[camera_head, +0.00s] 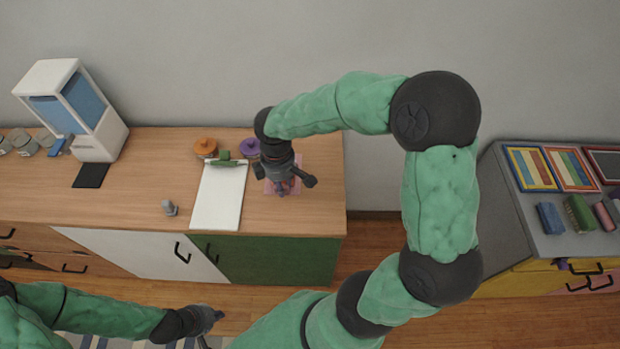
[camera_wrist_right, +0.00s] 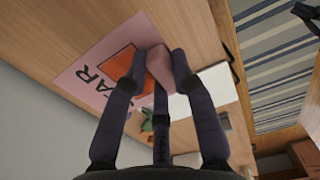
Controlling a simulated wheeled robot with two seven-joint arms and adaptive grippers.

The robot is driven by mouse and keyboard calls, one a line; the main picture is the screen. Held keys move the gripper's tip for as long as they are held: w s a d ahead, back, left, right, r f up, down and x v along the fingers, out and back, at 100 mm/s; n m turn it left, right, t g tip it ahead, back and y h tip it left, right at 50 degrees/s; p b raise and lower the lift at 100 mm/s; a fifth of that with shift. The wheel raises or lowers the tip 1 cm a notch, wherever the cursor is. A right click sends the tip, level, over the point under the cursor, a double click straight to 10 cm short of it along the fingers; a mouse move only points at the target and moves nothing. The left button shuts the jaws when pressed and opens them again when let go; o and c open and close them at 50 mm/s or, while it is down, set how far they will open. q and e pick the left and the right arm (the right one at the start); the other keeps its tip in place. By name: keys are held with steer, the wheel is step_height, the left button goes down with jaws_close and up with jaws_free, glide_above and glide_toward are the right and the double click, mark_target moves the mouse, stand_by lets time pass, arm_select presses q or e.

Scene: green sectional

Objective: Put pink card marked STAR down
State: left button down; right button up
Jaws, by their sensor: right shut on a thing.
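The pink card marked STAR (camera_head: 269,188) is at the right end of the wooden cabinet top (camera_head: 320,205), under my right gripper (camera_head: 284,188). In the right wrist view the pink card (camera_wrist_right: 107,62) shows the letters "AR" and an orange patch; the rest of its face is hidden by the fingers. The fingers of my right gripper (camera_wrist_right: 158,75) are closed on a raised pink piece at the card. I cannot tell whether the card touches the wood. My left gripper (camera_head: 207,315) is low at the front, away from the cabinet; its jaw opening is unclear.
A white clipboard (camera_head: 217,197) lies just left of the card. An orange-lidded jar (camera_head: 206,147) and a purple-lidded jar (camera_head: 250,148) stand behind. A small grey object (camera_head: 170,208) and a white dispenser (camera_head: 110,137) are further left. A grey-topped cabinet (camera_head: 545,243) stands right, across a gap.

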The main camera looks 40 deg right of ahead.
mark_target(297, 176)
steer(key=d+f, duration=0.1)
steer(key=d, duration=0.1)
steer(key=d+f+b, duration=0.1)
steer(key=d, duration=0.1)
steer(key=w+d+f, duration=0.1)
steer(key=d, duration=0.1)
steer(key=d+f+b, duration=0.1)
steer(key=d+f, duration=0.1)
steer(key=w+d+f+b, duration=0.1)
steer(key=d+f, duration=0.1)
steer(key=f, duration=0.1)
steer(key=shift+d, duration=0.1)
steer(key=shift+w+d+f, duration=0.1)
steer(key=shift+d+f, duration=0.1)
step_height(297, 176, down, 4)
steer(key=shift+d+r+b, duration=0.15)
steer(key=shift+r+b, duration=0.1)
steer(key=shift+b, duration=0.8)
steer(key=shift+r, duration=0.1)
steer(key=o, duration=0.4)
steer(key=shift+f, duration=0.2)
steer(key=o, duration=0.4)
